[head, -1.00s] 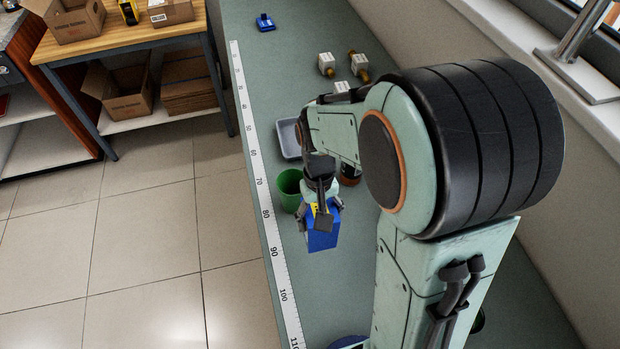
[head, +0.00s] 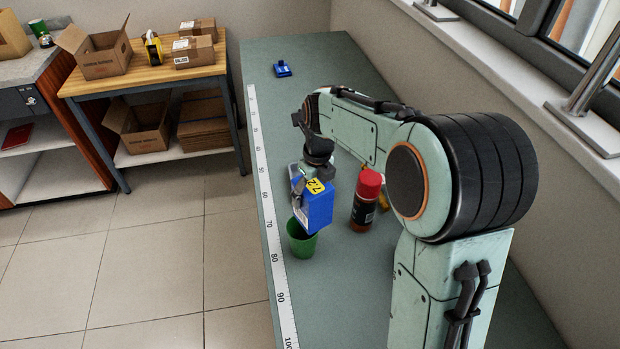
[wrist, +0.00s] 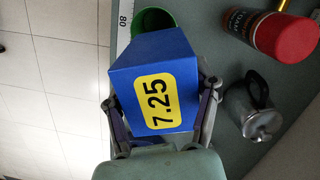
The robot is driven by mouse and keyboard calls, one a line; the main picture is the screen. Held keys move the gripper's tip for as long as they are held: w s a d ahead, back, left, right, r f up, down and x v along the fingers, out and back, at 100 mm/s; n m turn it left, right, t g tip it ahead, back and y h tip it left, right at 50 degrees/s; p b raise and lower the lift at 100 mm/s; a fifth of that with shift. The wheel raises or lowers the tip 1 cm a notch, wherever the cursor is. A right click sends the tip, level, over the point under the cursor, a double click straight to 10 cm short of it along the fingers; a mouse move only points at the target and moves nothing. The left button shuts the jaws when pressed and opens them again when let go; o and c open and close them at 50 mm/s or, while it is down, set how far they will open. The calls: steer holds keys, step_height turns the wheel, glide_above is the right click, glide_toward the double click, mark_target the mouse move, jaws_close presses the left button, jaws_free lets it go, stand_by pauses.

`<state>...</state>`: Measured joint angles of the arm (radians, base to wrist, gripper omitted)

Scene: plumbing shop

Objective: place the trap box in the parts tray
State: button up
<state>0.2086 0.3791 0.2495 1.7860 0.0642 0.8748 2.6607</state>
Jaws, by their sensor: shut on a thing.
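The trap box appears to be the blue box (head: 314,208) with a yellow label, which reads 7.25 in the wrist view (wrist: 155,100). My gripper (head: 312,180) is shut on it, with one finger on each side in the wrist view. The box hangs above the bench, slightly tilted in the head view, in front of and partly over the green cup's far rim.
A green cup (head: 301,244) stands just below the box. A red-capped bottle (head: 364,205) stands to its right. A small blue item (head: 282,69) lies at the bench's clear far end. A measuring strip (head: 270,215) runs along the left edge.

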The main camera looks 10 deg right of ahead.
steer(key=w+d+f+m, duration=0.2)
steer(key=w+f, duration=0.1)
steer(key=w, duration=0.4)
steer(key=w+d+f+m, duration=0.2)
steer(key=w, duration=0.5)
steer(key=shift+h, duration=0.3)
steer(key=shift+w+d+f, duration=0.1)
steer(key=shift+w+f, duration=0.7)
steer(key=shift+f, duration=0.7)
steer(key=shift+w+f, duration=0.75)
steer(key=shift+f, duration=0.8)
steer(key=shift+w+d+f, duration=0.1)
steer(key=shift+w+f, duration=0.7)
steer(key=shift+f, duration=0.7)
steer(key=shift+f, duration=0.1)
steer(key=o, duration=1.2)
steer(key=shift+o, duration=0.2)
